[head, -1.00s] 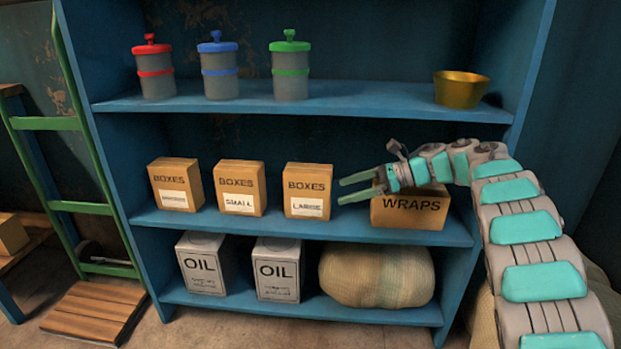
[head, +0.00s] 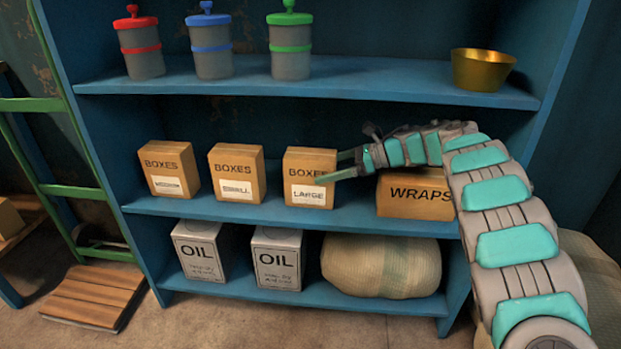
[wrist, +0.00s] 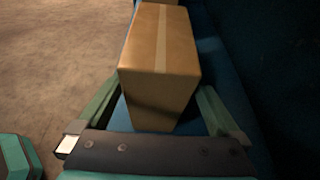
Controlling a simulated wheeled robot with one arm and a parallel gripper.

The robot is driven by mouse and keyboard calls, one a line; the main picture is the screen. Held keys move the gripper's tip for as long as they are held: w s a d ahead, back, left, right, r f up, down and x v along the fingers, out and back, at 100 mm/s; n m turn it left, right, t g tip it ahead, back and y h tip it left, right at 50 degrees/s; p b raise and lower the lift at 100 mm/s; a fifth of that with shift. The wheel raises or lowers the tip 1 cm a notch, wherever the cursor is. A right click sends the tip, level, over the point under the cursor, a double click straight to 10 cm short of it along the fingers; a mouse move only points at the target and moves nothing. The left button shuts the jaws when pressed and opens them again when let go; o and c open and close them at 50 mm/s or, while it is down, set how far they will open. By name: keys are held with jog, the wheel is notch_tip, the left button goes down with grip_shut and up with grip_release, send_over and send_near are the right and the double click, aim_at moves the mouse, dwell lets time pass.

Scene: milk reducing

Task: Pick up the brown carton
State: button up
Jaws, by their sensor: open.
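Three brown cartons marked BOXES stand on the middle shelf: left (head: 168,168), centre (head: 236,170) and the right one marked LARGE (head: 309,165). A wider brown carton marked WRAPS (head: 413,203) is further right, partly behind my arm. My gripper (head: 327,168) is open at the right side of the LARGE carton, with one finger overlapping its front in the head view. In the wrist view, a plain brown carton with a tape strip (wrist: 160,60) stands between the open fingers of my gripper (wrist: 158,95). I cannot tell whether the fingers touch it.
The blue shelf unit (head: 330,78) holds red, blue and green-lidded jars and a brass bowl (head: 482,70) above. Two OIL boxes (head: 277,262) and a sack (head: 380,264) are on the bottom shelf. A green hand truck (head: 75,190) stands left.

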aim_at(310, 174)
jog(key=x, duration=0.5)
jog(key=shift+s+r, duration=0.1)
jog(key=shift+s, duration=0.05)
jog(key=shift+c, duration=0.2)
grip_shut()
dwell(0.4)
